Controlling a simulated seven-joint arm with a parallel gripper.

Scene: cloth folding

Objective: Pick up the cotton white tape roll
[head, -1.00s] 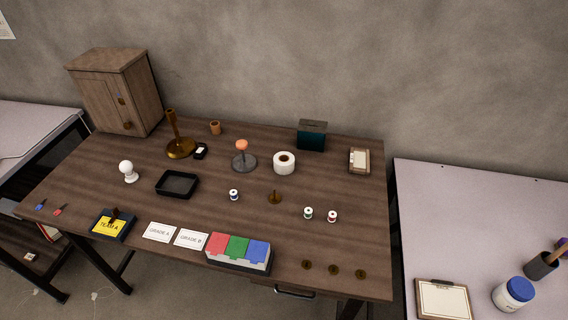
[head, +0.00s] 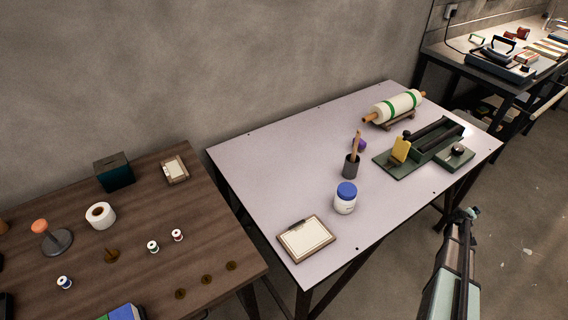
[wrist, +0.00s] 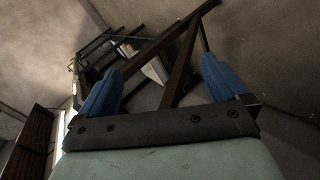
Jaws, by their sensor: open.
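The white tape roll (head: 103,223) lies flat on the brown wooden table (head: 140,285), at the left of the head view. Its round hole faces up. My gripper (wrist: 158,82) shows in the wrist view with its two blue fingers spread wide and nothing between them. It points toward dark table legs and the floor. In the head view my arm rises at the lower right, beyond the pale table and far from the roll. The roll does not show in the wrist view.
Near the roll stand an orange-topped stand (head: 53,238), a dark teal box (head: 114,172) and small thread spools (head: 153,246). The pale table (head: 262,170) bears a blue-lidded jar (head: 345,198), a clipboard (head: 305,239), a pen cup (head: 351,167) and a green device (head: 405,165).

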